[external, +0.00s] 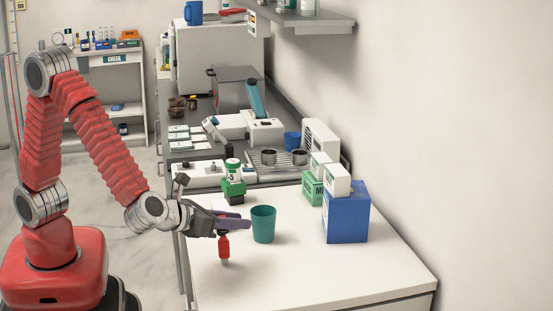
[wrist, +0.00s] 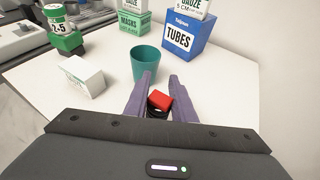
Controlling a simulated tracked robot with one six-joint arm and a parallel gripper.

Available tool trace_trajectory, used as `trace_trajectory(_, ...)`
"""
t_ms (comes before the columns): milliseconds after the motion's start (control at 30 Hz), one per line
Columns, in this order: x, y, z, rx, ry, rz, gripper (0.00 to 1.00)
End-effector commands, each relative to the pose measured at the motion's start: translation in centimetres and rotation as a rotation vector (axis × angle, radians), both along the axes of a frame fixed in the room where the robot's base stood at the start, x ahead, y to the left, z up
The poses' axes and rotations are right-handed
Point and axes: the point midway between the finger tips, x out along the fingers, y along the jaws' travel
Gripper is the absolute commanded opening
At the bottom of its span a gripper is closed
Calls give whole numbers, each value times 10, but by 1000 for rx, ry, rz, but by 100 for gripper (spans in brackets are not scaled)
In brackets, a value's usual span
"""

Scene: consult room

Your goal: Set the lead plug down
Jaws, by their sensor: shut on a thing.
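The lead plug (external: 223,244), red with a pale lower end, hangs upright from my gripper (external: 238,224) over the white table (external: 315,280). Its lower end is at or just above the tabletop; I cannot tell if it touches. In the wrist view the plug's red top (wrist: 161,99) sits between the purple fingers of my gripper (wrist: 161,79), which are shut on it. The lower part of the plug is hidden there.
A teal cup (external: 263,225) stands just beyond the fingertips. A blue TUBES box (external: 346,218) stands behind it, with green and white boxes around. A small white box (wrist: 82,77) and a green-based jar (wrist: 64,32) are at left. The table's front right is clear.

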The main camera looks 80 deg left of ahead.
Motion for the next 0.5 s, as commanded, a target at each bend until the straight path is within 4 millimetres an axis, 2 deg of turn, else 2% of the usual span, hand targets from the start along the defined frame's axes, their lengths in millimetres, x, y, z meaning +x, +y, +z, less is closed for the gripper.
trace_trajectory(300, 0, 0, -2, 0, 0, 0, 0)
trace_trajectory(333, 0, 0, -2, -1, 0, 0, 24)
trace_trajectory(500, 0, 0, -2, -1, 0, 0, 36)
